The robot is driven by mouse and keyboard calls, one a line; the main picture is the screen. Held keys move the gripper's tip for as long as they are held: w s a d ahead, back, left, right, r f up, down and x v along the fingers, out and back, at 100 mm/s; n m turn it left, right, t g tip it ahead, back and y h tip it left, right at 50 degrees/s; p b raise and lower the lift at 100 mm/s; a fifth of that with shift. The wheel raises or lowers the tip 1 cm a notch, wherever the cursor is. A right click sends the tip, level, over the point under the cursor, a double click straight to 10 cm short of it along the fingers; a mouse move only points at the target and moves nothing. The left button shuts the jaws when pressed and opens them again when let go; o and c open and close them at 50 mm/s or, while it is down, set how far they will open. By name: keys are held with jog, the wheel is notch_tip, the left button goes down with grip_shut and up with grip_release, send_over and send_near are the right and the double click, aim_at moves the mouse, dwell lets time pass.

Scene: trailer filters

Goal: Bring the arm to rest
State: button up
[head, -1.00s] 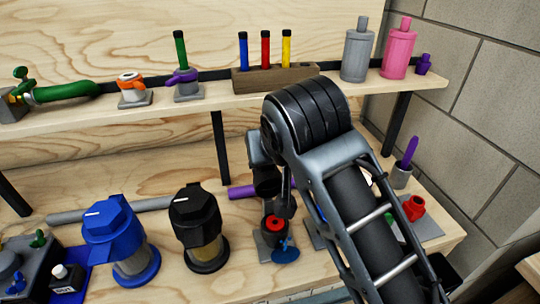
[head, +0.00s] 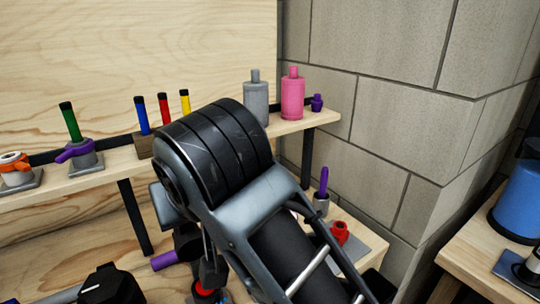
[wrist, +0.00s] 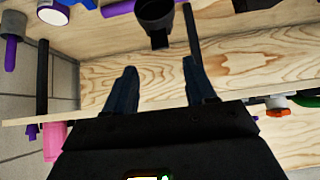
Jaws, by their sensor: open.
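My gripper (wrist: 160,70) shows in the wrist view with its two dark fingers spread apart and nothing between them. It is over the wooden workbench, with bare wood behind the fingers. In the head view my arm fills the lower middle and hides part of the bench and shelf. The gripper itself is mostly hidden behind the arm there. A dark cup-like part (wrist: 155,18) shows beyond the fingertips in the wrist view; I cannot tell how near it is.
The shelf (head: 98,186) holds a purple-handled valve (head: 78,155), colored tubes (head: 164,110), a grey bottle (head: 256,102) and a pink bottle (head: 292,98). A red fitting (head: 340,232) is on the bench. A block wall (head: 400,80) and a second table with a blue container (head: 518,205) are at right.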

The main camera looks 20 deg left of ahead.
jog(key=s+d+f+m+t, duration=0.3)
jog(key=s+d+f+m, duration=0.15)
jog(key=d+f, duration=0.6)
jog(key=s+d+f+m+t, duration=0.3)
jog(key=s+d+f+m, duration=0.15)
jog(key=d+f, duration=0.55)
jog(key=s+d+m+t+h, duration=0.2)
jog(key=s+d+h, duration=0.1)
jog(key=s+d, duration=1)
jog(key=s+d+r+n+t+h, duration=0.1)
jog(key=s+d+r+h, duration=0.2)
jog(key=s+d+r, duration=0.4)
jog(key=s+d, duration=0.2)
jog(key=s, duration=0.1)
jog(key=shift+d+r, duration=0.15)
jog(key=shift+d, duration=0.2)
